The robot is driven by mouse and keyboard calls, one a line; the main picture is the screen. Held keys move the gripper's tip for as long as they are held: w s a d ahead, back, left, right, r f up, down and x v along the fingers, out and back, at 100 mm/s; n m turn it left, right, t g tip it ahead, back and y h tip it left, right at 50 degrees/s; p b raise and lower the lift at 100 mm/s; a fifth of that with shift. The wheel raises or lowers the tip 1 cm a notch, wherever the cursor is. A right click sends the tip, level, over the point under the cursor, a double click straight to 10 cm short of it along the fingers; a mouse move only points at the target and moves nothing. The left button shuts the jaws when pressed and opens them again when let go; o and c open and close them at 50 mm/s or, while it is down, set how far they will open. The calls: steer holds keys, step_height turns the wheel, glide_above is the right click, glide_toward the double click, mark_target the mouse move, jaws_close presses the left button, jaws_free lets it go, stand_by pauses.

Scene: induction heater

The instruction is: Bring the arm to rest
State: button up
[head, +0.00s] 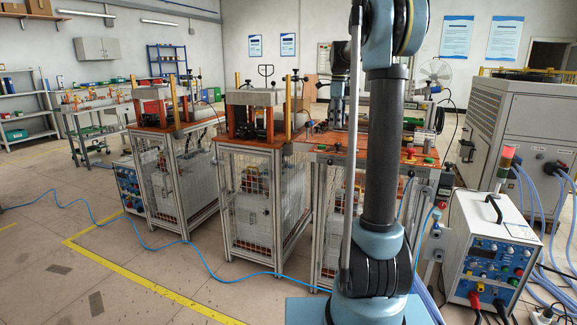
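My arm (380,150) stands upright in the right middle of the head view, its dark tube between blue-grey joints. The upper joint is cut off by the top edge. Behind it, what looks like my gripper (337,118) hangs down above the orange-topped workstation (405,155). It is small and partly hidden, so I cannot tell whether its fingers are open or whether it holds anything.
Two caged workstations (262,205) (178,180) stand to the left. A white power unit (490,245) with a signal light and a large cabinet (530,110) with blue hoses stand on the right. Blue cable crosses the floor; yellow tape (140,280) marks open floor at left front.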

steer(key=s+f+n, duration=0.2)
steer(key=s+n, duration=0.2)
steer(key=s, duration=0.5)
steer(key=s+f+n+t, duration=0.1)
steer(key=s+f+n, duration=0.25)
steer(key=s, duration=0.45)
steer(key=s+f+n, duration=0.2)
steer(key=s+n, duration=0.3)
steer(key=s, duration=0.4)
steer(key=s+f+n+t, duration=0.1)
steer(key=s+f+n, duration=0.9)
steer(key=s+f, duration=0.8)
steer(key=shift+s+a, duration=0.35)
steer(key=shift+a, duration=0.05)
steer(key=shift+w+f+n, duration=0.1)
steer(key=shift+n, duration=0.15)
steer(key=shift+w+f, duration=0.15)
steer(key=shift+w, duration=0.2)
